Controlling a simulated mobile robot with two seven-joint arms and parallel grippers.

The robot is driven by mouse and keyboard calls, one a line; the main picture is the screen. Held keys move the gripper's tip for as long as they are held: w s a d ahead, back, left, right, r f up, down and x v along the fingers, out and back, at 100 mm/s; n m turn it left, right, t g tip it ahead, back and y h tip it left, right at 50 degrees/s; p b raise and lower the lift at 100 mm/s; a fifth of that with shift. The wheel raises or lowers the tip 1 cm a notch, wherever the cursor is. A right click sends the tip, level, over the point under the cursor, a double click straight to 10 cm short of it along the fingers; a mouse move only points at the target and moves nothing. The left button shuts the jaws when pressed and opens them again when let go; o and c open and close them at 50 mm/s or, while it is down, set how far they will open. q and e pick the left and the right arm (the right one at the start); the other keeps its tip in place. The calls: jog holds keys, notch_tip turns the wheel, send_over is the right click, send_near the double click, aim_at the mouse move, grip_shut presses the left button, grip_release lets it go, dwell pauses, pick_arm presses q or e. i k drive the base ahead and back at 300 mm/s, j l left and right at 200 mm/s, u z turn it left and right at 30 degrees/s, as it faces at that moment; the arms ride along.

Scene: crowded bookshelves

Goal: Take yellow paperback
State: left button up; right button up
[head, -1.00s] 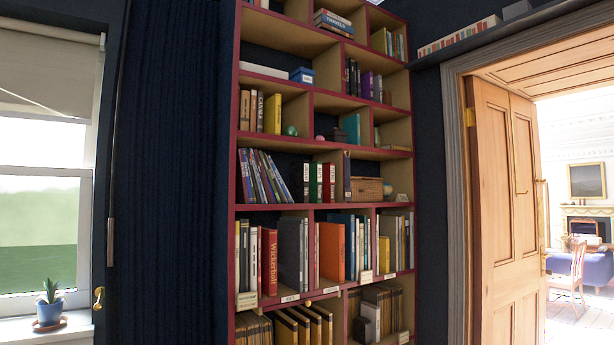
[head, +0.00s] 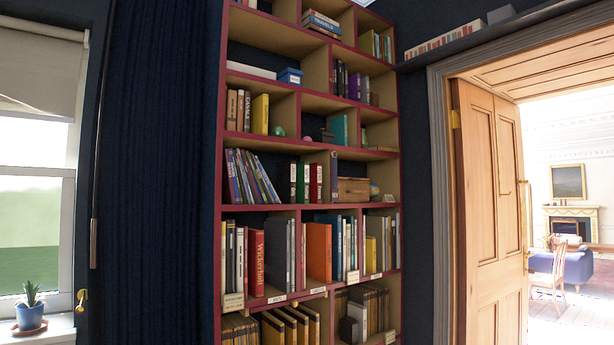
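A tall bookshelf with dark red edges (head: 298,194) stands in the middle of the head view. A yellow book (head: 260,114) stands upright at the right end of a short row on an upper left shelf, with free room to its right. A second, smaller yellow book (head: 371,255) stands among other books on a lower right shelf. I cannot tell which of the two is the yellow paperback. Neither of my grippers shows in the view.
A wooden door (head: 487,210) stands to the right, with a doorway to a bright room. A dark curtain (head: 150,170) and a window with a potted plant (head: 30,312) are on the left. A green ball-like object (head: 279,131) sits right of the upper yellow book. A wooden box (head: 353,190) is mid-shelf.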

aim_at(370, 243)
jog(key=i+l+z, duration=0.15)
jog(key=i, duration=0.25)
jog(key=i+l+z, duration=0.35)
jog(key=i, duration=0.45)
jog(key=l, duration=0.1)
